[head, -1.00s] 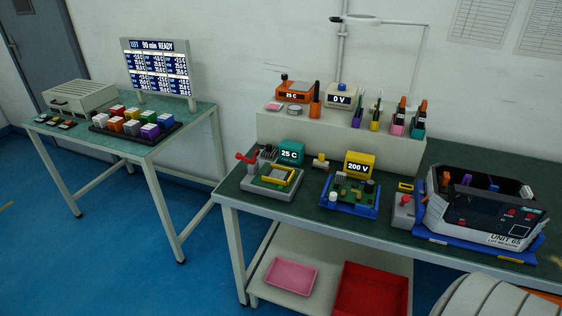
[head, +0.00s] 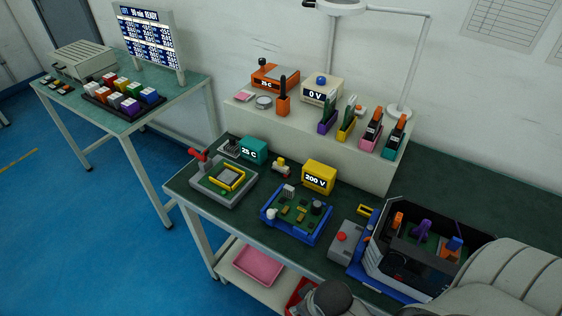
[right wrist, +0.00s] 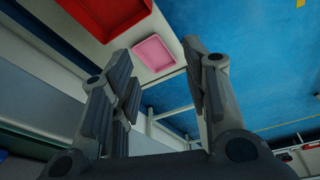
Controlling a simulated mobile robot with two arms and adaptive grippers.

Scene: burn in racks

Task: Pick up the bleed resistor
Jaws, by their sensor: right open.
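No part is labelled as the bleed resistor. A small yellow-topped part with pale and red ends (head: 281,168) stands on the green bench between the teal 25 C meter (head: 254,150) and the yellow 200 V meter (head: 319,176); I cannot tell whether it is the resistor. My right gripper (right wrist: 160,62) shows in the right wrist view, open, with nothing between its fingers, facing the lower shelf and floor. In the head view my right arm comes in at the bottom right. My left gripper is not in view.
A blue-framed circuit board (head: 297,212), a grey fixture (head: 224,181) and an opened dark unit (head: 418,250) occupy the bench. A raised shelf (head: 300,128) holds meters and tools, with a lamp (head: 375,12) above. Pink (head: 258,266) and red (head: 300,294) trays sit below.

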